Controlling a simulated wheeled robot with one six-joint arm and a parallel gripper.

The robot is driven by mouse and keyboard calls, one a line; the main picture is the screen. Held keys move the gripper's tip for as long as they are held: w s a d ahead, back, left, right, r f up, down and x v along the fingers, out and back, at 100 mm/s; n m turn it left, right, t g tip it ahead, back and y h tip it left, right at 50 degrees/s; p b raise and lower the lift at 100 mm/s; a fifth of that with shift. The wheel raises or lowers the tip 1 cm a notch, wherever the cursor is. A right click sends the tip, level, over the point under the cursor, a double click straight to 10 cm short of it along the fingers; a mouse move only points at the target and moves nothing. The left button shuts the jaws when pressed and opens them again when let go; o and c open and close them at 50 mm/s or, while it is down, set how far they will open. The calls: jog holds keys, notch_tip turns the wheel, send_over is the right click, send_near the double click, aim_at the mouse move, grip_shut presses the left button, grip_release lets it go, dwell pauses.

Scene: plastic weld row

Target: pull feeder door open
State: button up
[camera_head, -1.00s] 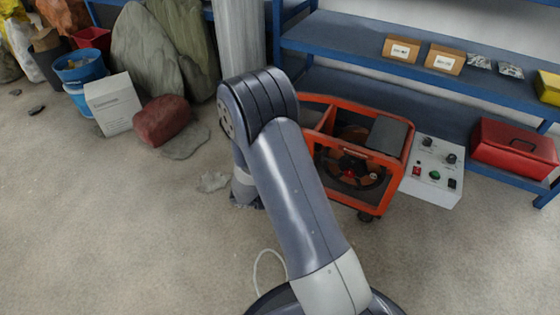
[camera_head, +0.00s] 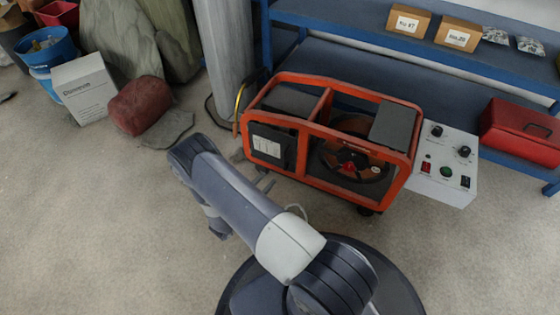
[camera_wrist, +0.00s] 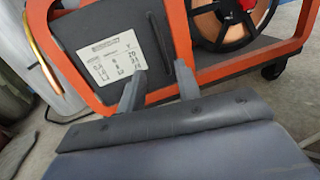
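The feeder (camera_head: 330,130) is an orange-framed machine on casters. Its door (camera_head: 271,146) is a dark panel with a white label at the left of its front, and it looks closed. In the wrist view the door (camera_wrist: 85,35) fills the upper left, with a dark upright handle bar (camera_wrist: 156,38) right of the label. My gripper (camera_wrist: 160,70) is open in front of the door. Its two fingers point at the door, with the handle's lower end between the tips in the picture. I cannot tell how far apart they are in depth. The head view mostly hides my gripper behind my arm.
A copper wire spool (camera_head: 352,163) sits right of the door. A grey control box (camera_head: 442,172) stands at the feeder's right. A pillar (camera_head: 228,50), slate pieces (camera_head: 168,128) and a red-brown rock (camera_head: 140,106) are at left. The floor in front is clear.

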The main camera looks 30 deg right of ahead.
jog(key=b+x, duration=0.2)
jog(key=x, duration=0.8)
jog(key=shift+b, duration=0.4)
jog(key=shift+s, duration=0.1)
grip_shut()
